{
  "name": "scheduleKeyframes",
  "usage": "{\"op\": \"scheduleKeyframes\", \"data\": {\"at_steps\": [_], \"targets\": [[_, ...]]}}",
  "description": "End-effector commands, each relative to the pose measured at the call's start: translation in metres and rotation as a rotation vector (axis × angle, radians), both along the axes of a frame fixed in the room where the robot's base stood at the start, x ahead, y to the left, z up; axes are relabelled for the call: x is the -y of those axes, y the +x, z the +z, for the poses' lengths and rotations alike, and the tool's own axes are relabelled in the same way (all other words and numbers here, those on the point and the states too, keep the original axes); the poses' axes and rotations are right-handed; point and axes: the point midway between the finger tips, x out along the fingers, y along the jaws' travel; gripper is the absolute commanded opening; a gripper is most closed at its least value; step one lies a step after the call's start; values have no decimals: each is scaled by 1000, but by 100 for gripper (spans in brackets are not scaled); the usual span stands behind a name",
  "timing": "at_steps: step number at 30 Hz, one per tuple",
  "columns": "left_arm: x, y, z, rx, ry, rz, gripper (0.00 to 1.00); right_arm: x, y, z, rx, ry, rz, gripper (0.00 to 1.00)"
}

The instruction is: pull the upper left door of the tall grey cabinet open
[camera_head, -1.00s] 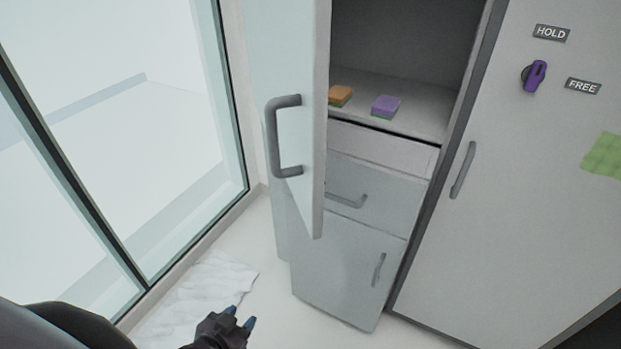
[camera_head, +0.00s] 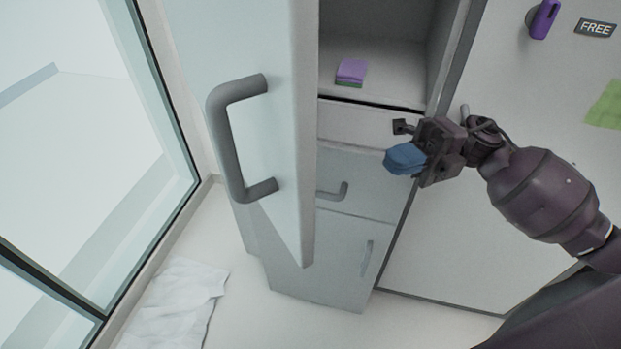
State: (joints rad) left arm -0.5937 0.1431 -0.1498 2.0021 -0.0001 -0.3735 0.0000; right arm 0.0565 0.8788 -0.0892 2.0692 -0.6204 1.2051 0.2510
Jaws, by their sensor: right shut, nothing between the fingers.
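The upper left door (camera_head: 285,150) of the tall grey cabinet (camera_head: 424,297) stands wide open, swung out toward me. Its thick grey handle (camera_head: 222,140) is on the door's outer face, and no gripper touches it. My right gripper (camera_head: 405,159), with blue fingertips, is shut and empty. It is in front of the cabinet, to the right of the open door and apart from it, and covers part of the drawer front and cabinet edge. My left gripper is not in view.
A purple sponge (camera_head: 351,71) lies on the open shelf. Below are a closed drawer (camera_head: 360,124) and lower fronts with handles. A white cloth (camera_head: 175,300) lies on the floor at the left by the glass panel (camera_head: 90,150). A purple knob (camera_head: 543,18) is at the upper right.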

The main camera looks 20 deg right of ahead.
Motion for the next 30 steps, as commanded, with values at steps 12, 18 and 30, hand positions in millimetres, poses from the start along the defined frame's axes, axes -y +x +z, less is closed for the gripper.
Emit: {"op": "scheduleKeyframes", "data": {"at_steps": [12, 18, 30], "targets": [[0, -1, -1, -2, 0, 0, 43, -15, -14, 2, 62, -116, 119, 0], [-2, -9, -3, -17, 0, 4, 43, -49, -22, 3, 63, -113, 119, 0], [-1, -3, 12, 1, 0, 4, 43, -112, -37, 3, 62, -113, 117, 0]]}}
